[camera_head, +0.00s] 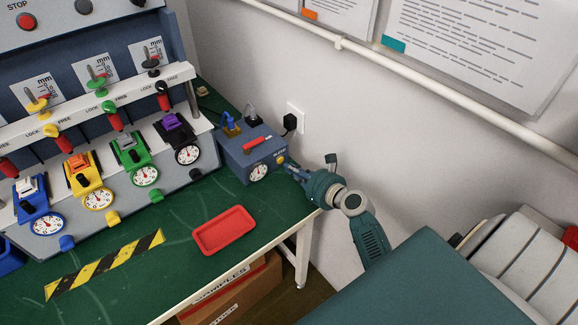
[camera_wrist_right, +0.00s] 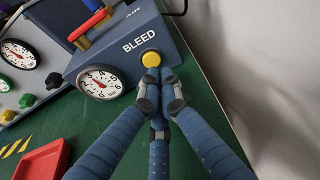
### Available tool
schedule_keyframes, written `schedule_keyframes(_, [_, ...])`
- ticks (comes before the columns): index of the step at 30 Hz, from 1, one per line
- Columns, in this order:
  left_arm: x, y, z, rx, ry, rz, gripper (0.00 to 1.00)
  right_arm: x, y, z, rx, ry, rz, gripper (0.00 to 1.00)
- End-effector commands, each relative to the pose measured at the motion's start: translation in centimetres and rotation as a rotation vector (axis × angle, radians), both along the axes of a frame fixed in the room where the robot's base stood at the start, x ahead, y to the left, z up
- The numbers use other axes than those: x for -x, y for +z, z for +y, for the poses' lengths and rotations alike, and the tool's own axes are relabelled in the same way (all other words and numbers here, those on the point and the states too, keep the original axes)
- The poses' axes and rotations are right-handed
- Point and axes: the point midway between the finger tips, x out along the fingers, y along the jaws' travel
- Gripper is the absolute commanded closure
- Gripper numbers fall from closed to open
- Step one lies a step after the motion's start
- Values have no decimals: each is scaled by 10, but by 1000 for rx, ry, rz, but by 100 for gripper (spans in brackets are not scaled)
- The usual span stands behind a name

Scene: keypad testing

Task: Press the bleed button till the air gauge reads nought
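The blue air box (camera_head: 240,158) stands at the right end of the green bench, with a round white air gauge (camera_head: 258,172) on its front. In the right wrist view the air gauge (camera_wrist_right: 100,82) shows a dial with a needle, too small to read surely. The yellow bleed button (camera_wrist_right: 151,59) sits beside the word BLEED. My right gripper (camera_wrist_right: 162,77) has its fingers drawn together, empty, with the tips right at the button's lower edge; I cannot tell whether they touch it. In the head view my right gripper (camera_head: 289,164) reaches the box from the right. My left gripper is not in view.
A red tray (camera_head: 224,231) lies on the bench in front of the box. A test rig with several coloured dial units stands to the left. A black plug (camera_head: 290,121) sits in the wall socket behind. The bench's right edge runs below my right arm.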

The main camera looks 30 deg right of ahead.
Motion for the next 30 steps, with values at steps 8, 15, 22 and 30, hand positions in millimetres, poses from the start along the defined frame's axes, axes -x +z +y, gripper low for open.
schedule_keyframes(8, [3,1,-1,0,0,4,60,-16,-1,1,1,0,2,100])
schedule_keyframes(15, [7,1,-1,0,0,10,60,-16,-1,1,0,0,2,100])
schedule_keyframes(22, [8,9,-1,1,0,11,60,-32,2,3,-3,-1,0,100])
schedule_keyframes(30, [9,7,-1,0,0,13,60,-36,2,3,0,0,-5,100])
